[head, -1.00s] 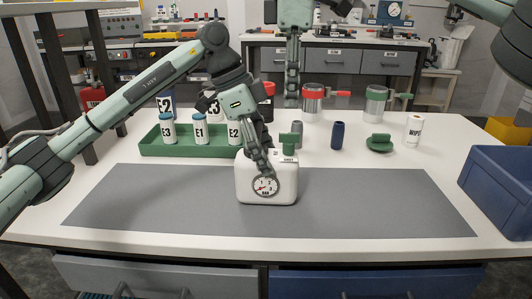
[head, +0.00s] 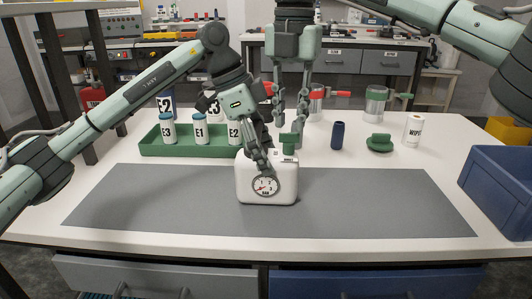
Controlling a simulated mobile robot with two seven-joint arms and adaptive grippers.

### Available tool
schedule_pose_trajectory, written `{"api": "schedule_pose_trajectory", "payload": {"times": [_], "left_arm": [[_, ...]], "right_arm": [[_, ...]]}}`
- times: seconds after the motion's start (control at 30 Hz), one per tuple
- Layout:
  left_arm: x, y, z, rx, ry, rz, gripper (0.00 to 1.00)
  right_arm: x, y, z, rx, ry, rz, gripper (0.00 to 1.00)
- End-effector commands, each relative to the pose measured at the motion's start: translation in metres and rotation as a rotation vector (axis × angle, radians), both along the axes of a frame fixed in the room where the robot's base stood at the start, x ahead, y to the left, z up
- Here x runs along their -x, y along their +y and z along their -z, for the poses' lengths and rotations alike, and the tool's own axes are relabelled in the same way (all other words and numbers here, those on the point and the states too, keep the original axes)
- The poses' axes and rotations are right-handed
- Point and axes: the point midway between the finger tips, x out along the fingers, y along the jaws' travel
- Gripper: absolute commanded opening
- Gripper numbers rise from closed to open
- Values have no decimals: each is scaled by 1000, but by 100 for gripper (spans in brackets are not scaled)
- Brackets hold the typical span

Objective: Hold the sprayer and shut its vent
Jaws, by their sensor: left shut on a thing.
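The white sprayer (head: 251,186) stands upright on the grey mat, with a round dial gauge on its front. A green vent piece (head: 289,142) sits on its top, right of centre. My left gripper (head: 264,166) is shut on the sprayer at its top front; its hold is partly hidden by its own fingers. My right gripper (head: 288,122) hangs from above, fingers pointing down and spread apart, empty. Its fingertips are close above the vent piece, one towards each side; I cannot tell whether they touch it.
A green tray (head: 190,151) with several labelled bottles stands behind left. A dark blue cylinder (head: 338,136), a green knobbed piece (head: 380,143) and a white WIPES roll (head: 413,130) stand behind right. A blue bin (head: 500,190) is at the right edge. The grey mat (head: 390,205) is clear around the sprayer.

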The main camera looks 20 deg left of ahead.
Motion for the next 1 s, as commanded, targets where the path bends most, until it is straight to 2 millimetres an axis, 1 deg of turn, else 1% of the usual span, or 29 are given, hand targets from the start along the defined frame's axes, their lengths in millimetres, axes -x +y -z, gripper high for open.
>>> {"api": "schedule_pose_trajectory", "payload": {"times": [0.1,0.37,0.67,1.0], "left_arm": [[0,0,0,1,-1,0,26],[0,0,0,1,-1,0,26],[0,0,0,1,-1,0,26],[0,0,0,1,-1,0,26]], "right_arm": [[0,0,0,-1,0,-153,22],[0,0,0,0,1,-435,22],[0,0,0,0,-1,-100,22],[0,0,0,0,0,417,22]]}}
